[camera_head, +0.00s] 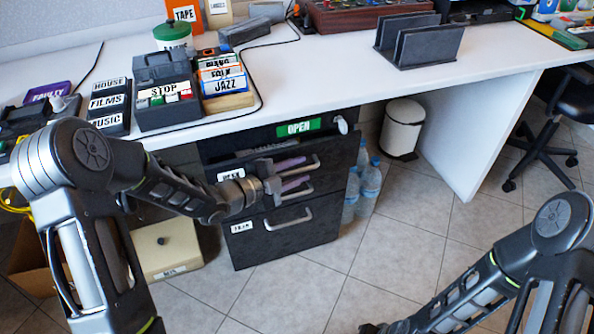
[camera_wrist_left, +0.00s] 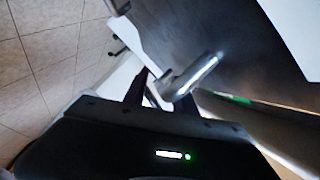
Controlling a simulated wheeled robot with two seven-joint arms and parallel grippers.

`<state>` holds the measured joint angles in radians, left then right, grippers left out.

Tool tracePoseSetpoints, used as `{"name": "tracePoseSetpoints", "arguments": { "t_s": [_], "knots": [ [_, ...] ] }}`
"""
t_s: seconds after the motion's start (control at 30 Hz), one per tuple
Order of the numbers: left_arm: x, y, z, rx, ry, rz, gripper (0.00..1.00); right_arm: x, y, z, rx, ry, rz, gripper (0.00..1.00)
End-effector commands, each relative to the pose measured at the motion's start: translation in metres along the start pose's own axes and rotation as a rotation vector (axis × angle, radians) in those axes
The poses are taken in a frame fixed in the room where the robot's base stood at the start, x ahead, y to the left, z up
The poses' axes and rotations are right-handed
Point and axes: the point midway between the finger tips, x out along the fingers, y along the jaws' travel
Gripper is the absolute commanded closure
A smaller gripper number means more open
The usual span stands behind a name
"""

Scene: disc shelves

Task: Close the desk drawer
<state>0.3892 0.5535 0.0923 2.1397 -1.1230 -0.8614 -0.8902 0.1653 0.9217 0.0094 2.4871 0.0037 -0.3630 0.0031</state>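The black desk drawer unit (camera_head: 325,228) stands under the white desk. An upper drawer stands out a little, with a gap showing its inside (camera_head: 255,151) below the green OPEN sign (camera_head: 298,128). The lower drawer, with its silver handle (camera_head: 289,219), looks shut. My left gripper (camera_head: 300,173) is in front of the upper drawer faces, its fingers apart beside the silver handles; contact is unclear. In the left wrist view, a silver handle (camera_wrist_left: 198,76) shows close to the fingertips (camera_wrist_left: 160,92). Only a dark tip of my right gripper (camera_head: 372,328) shows at the bottom edge.
Water bottles (camera_head: 369,183) and a white bin (camera_head: 402,129) stand right of the drawers. A beige box (camera_head: 168,249) is on the floor at left. Label boxes (camera_head: 165,98) and a file holder (camera_head: 420,42) are on the desk (camera_head: 320,75). The tiled floor ahead is clear.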

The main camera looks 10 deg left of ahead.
Motion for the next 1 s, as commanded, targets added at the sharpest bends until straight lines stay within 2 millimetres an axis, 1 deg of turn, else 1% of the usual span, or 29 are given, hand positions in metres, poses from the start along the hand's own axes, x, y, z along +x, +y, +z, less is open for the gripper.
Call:
{"name": "tracePoseSetpoints", "arguments": {
  "t_s": [0.07, 0.43, 1.0],
  "knots": [
    [-0.0002, 0.0000, 0.0000, 0.000, 0.000, 0.000, 0.69, -0.0001, -0.0001, -0.0001, 0.000, 0.000, 0.000, 0.64],
    [-0.0004, 0.0002, 0.0000, 0.000, 0.000, 0.000, 0.99, -0.0001, -0.0002, 0.0001, 0.000, 0.000, 0.000, 0.64],
    [-0.0005, 0.0004, 0.0001, -0.001, 0.000, 0.001, 1.00, 0.0000, -0.0002, 0.0002, 0.000, 0.000, 0.000, 0.64]
  ]
}}
